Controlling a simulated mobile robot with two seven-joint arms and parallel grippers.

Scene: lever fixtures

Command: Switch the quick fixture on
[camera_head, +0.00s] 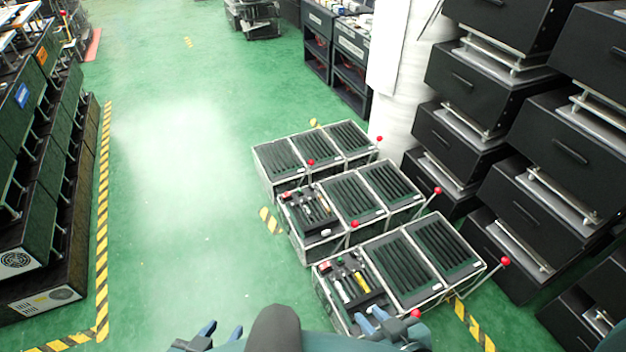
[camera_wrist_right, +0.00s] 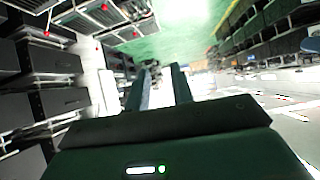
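Several black fixtures with metal frames and red-ball levers stand on the floor in rows at the centre right of the head view. The nearest fixture (camera_head: 402,266) has a red-ball lever at its right (camera_head: 505,261) and another red ball (camera_head: 416,313) at its front edge. A middle fixture (camera_head: 352,199) and a far fixture (camera_head: 313,151) stand behind it. I cannot tell which lever is the task's. My left gripper (camera_head: 221,330) is open and empty at the bottom. My right gripper (camera_head: 372,316) is open in front of the nearest fixture; its fingers are apart in the wrist view (camera_wrist_right: 163,75).
Stacked black boxes (camera_head: 560,140) line the right side, close to the fixtures. A rack of dark units (camera_head: 50,180) stands at the left behind yellow-black floor tape (camera_head: 103,220). The green floor (camera_head: 190,170) between is clear.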

